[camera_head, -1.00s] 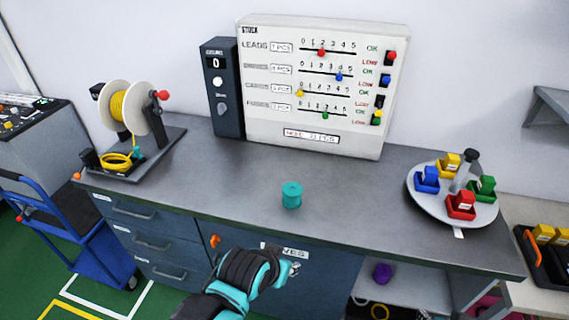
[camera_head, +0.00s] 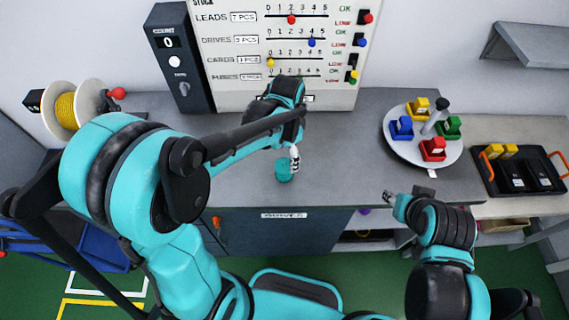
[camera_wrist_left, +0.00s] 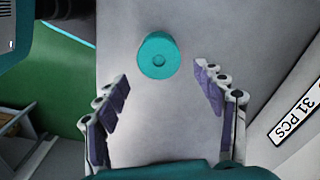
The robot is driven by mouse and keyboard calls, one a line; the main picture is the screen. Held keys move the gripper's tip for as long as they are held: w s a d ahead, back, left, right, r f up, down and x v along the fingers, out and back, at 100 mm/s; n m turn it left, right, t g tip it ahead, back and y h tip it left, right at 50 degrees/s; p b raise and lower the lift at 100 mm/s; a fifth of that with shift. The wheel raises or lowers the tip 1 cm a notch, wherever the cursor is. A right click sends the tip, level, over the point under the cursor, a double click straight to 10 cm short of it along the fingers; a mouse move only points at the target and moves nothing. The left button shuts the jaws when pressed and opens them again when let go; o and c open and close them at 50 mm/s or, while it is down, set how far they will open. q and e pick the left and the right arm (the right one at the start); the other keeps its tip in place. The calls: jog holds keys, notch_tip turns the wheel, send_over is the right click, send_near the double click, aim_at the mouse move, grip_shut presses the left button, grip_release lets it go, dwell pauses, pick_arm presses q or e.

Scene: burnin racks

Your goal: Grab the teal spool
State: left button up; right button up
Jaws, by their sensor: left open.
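The teal spool (camera_head: 283,171) stands upright on the grey workbench (camera_head: 335,160), near its front edge. My left gripper (camera_head: 294,160) is over the bench right at the spool, partly covering it in the head view. In the left wrist view the teal spool (camera_wrist_left: 158,55) lies just beyond the fingertips, about midway between the two spread fingers of the left gripper (camera_wrist_left: 162,75). The gripper is open and empty. My right gripper (camera_head: 393,206) hangs in front of the bench edge, apart from the spool; its opening is too small to make out.
A round tray (camera_head: 398,152) with coloured blocks stands to the right. The stock board (camera_head: 235,85) and a dark counter box (camera_head: 180,60) stand behind. A yellow wire reel (camera_head: 67,110) is at the left, partly hidden by my arm. The bench around the spool is clear.

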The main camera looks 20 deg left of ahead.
aim_at(285, 165)
pick_arm(q)
jog(key=f+b, duration=0.1)
jog(key=f, duration=0.4)
jog(key=f+b, duration=0.1)
jog(key=f, duration=0.1)
jog(key=shift+s+a+f+b, duration=0.2)
jog(key=shift+a+f+b, duration=0.05)
jog(key=shift+f+b, duration=0.1)
jog(key=shift+r, duration=0.1)
jog(key=shift+c, duration=0.2)
jog(key=c, duration=1.2)
